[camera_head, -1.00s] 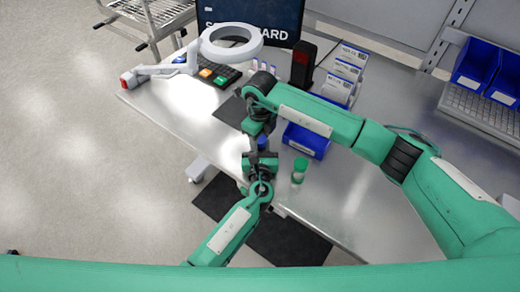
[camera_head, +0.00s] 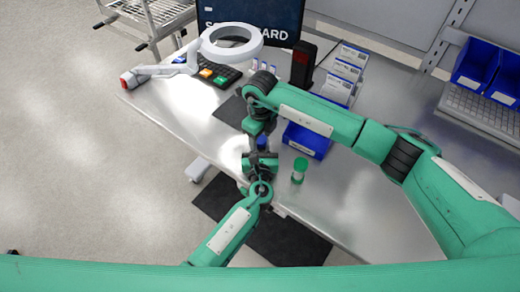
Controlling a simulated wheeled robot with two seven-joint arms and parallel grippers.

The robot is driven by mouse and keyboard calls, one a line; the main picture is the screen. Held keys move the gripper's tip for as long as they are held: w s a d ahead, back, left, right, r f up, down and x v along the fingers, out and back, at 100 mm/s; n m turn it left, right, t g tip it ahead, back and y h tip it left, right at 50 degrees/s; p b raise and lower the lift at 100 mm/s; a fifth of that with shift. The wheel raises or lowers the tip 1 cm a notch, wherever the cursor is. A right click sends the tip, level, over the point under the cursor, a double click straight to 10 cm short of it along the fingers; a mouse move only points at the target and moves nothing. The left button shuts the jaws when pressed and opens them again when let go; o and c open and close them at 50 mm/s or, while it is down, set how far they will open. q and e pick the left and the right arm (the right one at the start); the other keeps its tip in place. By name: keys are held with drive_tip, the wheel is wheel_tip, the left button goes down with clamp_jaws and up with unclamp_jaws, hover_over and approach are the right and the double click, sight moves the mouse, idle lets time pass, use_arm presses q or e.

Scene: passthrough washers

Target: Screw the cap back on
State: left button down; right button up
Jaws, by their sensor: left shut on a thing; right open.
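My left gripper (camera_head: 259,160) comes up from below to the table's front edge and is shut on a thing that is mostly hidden. My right gripper (camera_head: 260,140) hangs just above it, pointing down, and is open. A small blue piece (camera_head: 262,143) shows between the two grippers; I cannot tell whether it is a cap or which gripper touches it. A small container with a green cap (camera_head: 300,164) stands upright on the table, right of the grippers and apart from them. The cap appears to sit on top of it.
A blue bin (camera_head: 307,140) stands behind the green-capped container. A ring lamp (camera_head: 231,42), button keyboard (camera_head: 214,75), monitor (camera_head: 250,18) and labelled boxes (camera_head: 345,70) are at the back. Blue trays (camera_head: 484,70) are at the right. The table (camera_head: 345,205) is clear at front right.

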drive_tip(key=shift+s+a+r, duration=0.1)
drive_tip(key=shift+s+a, duration=0.05)
drive_tip(key=shift+a, duration=0.05)
wheel_tip(320, 180, up, 12)
drive_tip(key=shift+d, duration=0.15)
use_arm(q)
drive_tip(key=c, duration=1)
unclamp_jaws()
drive_tip(key=s+b, duration=0.3)
drive_tip(key=s, duration=1)
drive_tip(key=shift+f+b, duration=0.15)
drive_tip(key=shift+b, duration=0.15)
use_arm(e)
wheel_tip(320, 180, down, 4)
drive_tip(key=shift+r, duration=0.1)
use_arm(q)
drive_tip(key=shift+s, duration=0.4)
